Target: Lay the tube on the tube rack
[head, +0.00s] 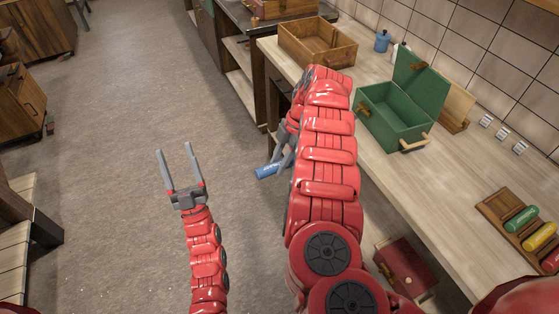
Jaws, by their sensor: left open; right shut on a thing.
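A blue tube (267,172) is in my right gripper (281,160), which is shut on it beside the counter's left edge, over the floor side. The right arm hides part of this gripper. The wooden tube rack (492,208) lies on the counter at the far right, with a green tube (521,219), a yellow tube (540,236) and a partly cut-off red tube (550,262) lying on it. My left gripper (178,164) is open and empty above the floor, left of the blue tube and far from the rack.
An open green box (392,122) and an open wooden box (316,45) stand on the counter (420,185). A blue canister (382,41) stands near the tiled wall. A red case (405,273) sits below the counter's front edge. The counter between the green box and rack is clear.

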